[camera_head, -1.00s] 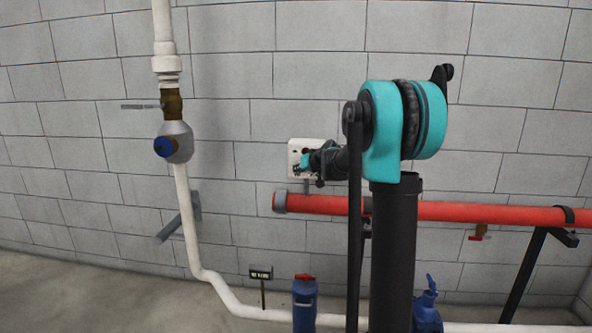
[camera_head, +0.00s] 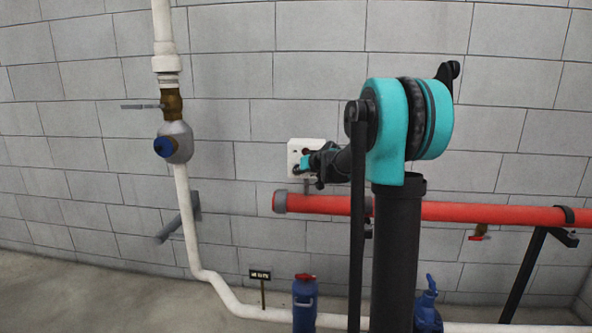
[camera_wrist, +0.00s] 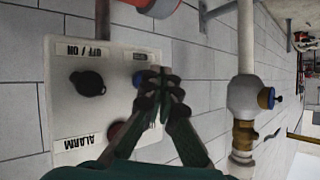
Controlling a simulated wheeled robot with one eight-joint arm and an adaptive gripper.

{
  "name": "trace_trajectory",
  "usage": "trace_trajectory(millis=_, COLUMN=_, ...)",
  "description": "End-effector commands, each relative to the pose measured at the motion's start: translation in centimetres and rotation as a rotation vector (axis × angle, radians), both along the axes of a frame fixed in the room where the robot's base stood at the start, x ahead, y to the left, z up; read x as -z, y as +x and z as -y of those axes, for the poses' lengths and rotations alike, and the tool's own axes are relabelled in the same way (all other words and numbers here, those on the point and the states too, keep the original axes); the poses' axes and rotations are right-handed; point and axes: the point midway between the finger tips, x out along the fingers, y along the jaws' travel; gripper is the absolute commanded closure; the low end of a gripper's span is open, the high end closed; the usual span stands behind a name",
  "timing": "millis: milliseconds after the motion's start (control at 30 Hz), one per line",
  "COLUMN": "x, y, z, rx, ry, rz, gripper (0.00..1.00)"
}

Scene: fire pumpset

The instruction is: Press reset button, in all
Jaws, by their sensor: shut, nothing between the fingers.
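A white control panel (camera_head: 294,150) is fixed to the wall left of my arm. In the wrist view the panel (camera_wrist: 70,115) appears upside down, with labels "OFF / ON" and "ALARM", a black knob (camera_wrist: 88,83) and a dark red round part (camera_wrist: 116,131) partly behind my fingers. My gripper (camera_wrist: 161,77) is shut and empty, in front of the panel's right edge; contact is unclear. It also shows in the head view (camera_head: 303,165).
A red pipe (camera_head: 325,204) runs along the wall below the panel. A white pipe (camera_head: 182,215) with a grey, blue-capped fitting (camera_head: 174,143) stands to the left. Blue fittings (camera_head: 304,305) stand low in front. The wall between panel and white pipe is clear.

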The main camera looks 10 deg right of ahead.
Motion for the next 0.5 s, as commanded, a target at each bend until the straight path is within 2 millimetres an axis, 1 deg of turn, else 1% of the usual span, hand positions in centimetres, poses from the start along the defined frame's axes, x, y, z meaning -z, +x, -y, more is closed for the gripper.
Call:
trace_trajectory(millis=233, x=0.0, y=-0.3, z=-0.1, rx=0.000, ry=0.000, rz=0.000, gripper=1.00)
trace_trajectory(millis=500, x=0.0, y=-2.6, z=-0.7, rx=0.000, ry=0.000, rz=0.000, gripper=1.00)
